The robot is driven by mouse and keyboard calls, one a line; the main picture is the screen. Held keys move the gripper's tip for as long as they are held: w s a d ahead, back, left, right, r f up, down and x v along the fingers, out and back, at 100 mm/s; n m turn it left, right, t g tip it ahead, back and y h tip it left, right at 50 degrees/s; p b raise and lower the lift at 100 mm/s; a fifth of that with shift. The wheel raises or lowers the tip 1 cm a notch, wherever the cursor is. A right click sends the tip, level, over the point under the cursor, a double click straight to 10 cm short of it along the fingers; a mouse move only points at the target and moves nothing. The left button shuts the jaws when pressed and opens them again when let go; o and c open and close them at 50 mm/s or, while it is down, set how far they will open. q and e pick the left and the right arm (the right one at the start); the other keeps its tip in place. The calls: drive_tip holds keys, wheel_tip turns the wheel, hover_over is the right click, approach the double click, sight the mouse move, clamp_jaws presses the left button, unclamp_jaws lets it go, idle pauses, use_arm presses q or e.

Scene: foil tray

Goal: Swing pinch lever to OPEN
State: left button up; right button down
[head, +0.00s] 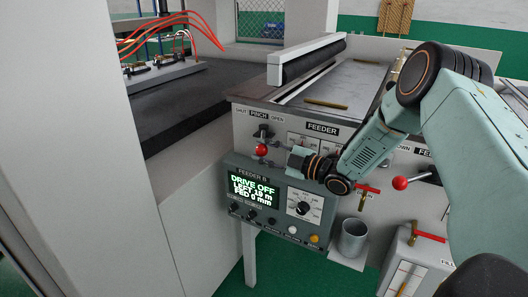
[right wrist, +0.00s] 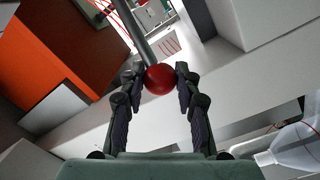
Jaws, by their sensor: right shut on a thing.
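The pinch lever has a red ball knob (head: 262,150) and a dark pivot (head: 263,131) on the feeder's front panel, below the SHUT, PINCH and OPEN lettering (head: 259,115). In the head view the knob hangs almost straight below the pivot. My right gripper (head: 272,153) comes in from the right and is shut on the knob. In the right wrist view the red knob (right wrist: 159,78) sits between both fingers of the right gripper (right wrist: 160,82), and the grey lever rod (right wrist: 142,40) runs up and left from it. My left gripper is not in view.
Just below is the FEEDER B control box (head: 280,200), whose screen reads DRIVE OFF. To the right are another red knob (head: 400,183), a red-handled valve (head: 367,188) and a grey cup (head: 353,238). A white cabinet wall (head: 75,120) stands at the left.

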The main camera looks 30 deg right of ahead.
drive_tip(key=shift+w+d+r, duration=0.2)
drive_tip(key=shift+d+r, duration=0.15)
drive_tip(key=c, duration=1.4)
unclamp_jaws()
drive_tip(key=o, duration=0.4)
drive_tip(key=shift+f, duration=0.15)
drive_tip(key=shift+o, duration=0.2)
drive_tip(key=shift+s, duration=0.2)
drive_tip(key=v, duration=0.7)
drive_tip(key=shift+s, duration=0.25)
drive_tip(key=shift+w, duration=0.1)
